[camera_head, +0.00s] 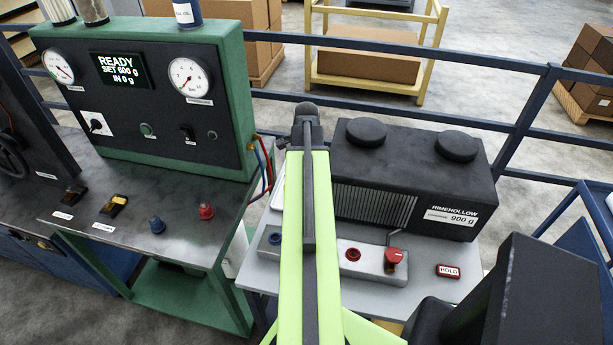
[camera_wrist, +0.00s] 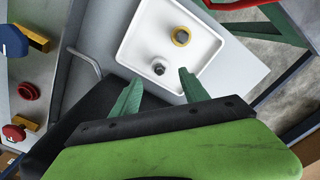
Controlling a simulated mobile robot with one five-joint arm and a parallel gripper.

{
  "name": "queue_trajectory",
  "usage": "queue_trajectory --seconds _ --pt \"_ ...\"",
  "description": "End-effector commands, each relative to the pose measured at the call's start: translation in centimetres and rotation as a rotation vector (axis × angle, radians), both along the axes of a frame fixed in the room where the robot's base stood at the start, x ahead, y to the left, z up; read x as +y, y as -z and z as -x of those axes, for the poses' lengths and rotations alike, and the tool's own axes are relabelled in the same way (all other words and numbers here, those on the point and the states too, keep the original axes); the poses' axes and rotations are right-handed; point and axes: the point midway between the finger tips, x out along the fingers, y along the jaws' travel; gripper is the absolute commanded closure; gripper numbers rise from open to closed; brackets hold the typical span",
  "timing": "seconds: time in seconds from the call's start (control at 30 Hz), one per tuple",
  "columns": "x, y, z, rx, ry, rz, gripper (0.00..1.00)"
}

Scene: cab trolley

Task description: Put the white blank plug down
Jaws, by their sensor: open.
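A small pale grey-white plug-like piece with a dark centre (camera_wrist: 158,68) sits in the white tray (camera_wrist: 135,50) in the wrist view. I take it for the white blank plug, though its colour is not clear. My gripper (camera_wrist: 160,76) is open, its two green fingers apart on either side of this piece in the picture. No contact with the fingers shows. A yellow ring-shaped piece (camera_wrist: 181,36) also lies in the tray, towards its far corner. In the head view my arm hides the fingers and most of the tray.
A grey manifold with a red port (camera_head: 352,254) and a red-handled valve (camera_head: 394,258) lies beside the tray. A black finned unit (camera_head: 408,175) stands behind it.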

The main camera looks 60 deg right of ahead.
Motion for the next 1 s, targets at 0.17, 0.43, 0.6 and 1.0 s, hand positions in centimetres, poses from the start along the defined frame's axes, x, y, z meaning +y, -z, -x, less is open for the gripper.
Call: queue_trajectory --seconds 0.17,0.43,0.6,1.0 --pt "0.0 -5.1 0.0 0.0 0.0 0.0 0.47" --pt "0.0 -6.1 0.0 0.0 0.0 0.0 0.47" --pt "0.0 -6.0 0.0 0.0 0.0 0.0 0.47" --pt "0.0 -9.2 0.0 0.0 0.0 0.0 0.47"
